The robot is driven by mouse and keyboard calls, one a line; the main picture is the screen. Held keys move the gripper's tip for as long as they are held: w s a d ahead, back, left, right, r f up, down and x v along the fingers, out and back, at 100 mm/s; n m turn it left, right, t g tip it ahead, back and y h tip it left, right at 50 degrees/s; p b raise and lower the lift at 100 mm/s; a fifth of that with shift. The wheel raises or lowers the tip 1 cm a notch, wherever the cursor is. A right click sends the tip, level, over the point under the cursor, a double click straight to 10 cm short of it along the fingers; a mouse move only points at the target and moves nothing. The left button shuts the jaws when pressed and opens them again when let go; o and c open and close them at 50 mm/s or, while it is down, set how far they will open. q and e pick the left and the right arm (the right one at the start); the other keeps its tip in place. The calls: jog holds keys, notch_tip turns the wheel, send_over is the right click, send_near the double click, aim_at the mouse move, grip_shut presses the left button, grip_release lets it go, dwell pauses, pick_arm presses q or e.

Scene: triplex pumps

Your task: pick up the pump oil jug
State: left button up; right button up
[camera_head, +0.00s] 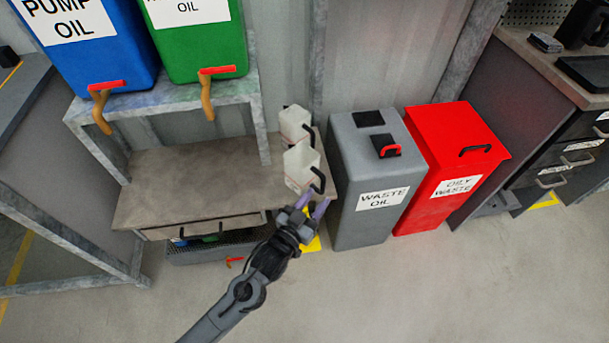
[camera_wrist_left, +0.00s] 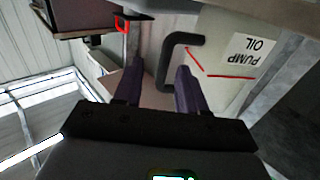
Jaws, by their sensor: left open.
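The pump oil jug (camera_wrist_left: 222,82) is off-white, with a black handle and a white label reading "PUMP OIL", upside down in the left wrist view. In the head view, a white jug with a black handle (camera_head: 299,168) stands at the right end of the low bench, just beyond my left gripper (camera_head: 312,204); its label is not visible there. My left gripper is open, with purple fingers. In the left wrist view, the handle shows in the gap between the fingertips (camera_wrist_left: 159,76); I cannot tell how deep it sits. My right gripper is not in view.
A second white jug (camera_head: 294,122) stands behind the first. The grey waste oil bin (camera_head: 362,222) and red oily waste bin (camera_head: 462,143) stand to the right. Blue (camera_head: 110,68) and green (camera_head: 196,52) tanks sit on a rack over the bench (camera_head: 180,180). The front floor is clear.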

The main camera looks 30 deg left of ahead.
aim_at(321, 190)
pick_arm(q)
jog(key=shift+w+f+b, duration=0.2)
jog(key=shift+w+b, duration=0.1)
jog(key=w+b, duration=0.2)
jog(key=w, duration=0.1)
jog(key=shift+w+b, duration=0.4)
jog(key=shift+w+r, duration=0.15)
jog(key=shift+w, duration=0.25)
jog(key=shift+s, duration=0.1)
jog(key=shift+c, duration=0.6)
grip_shut()
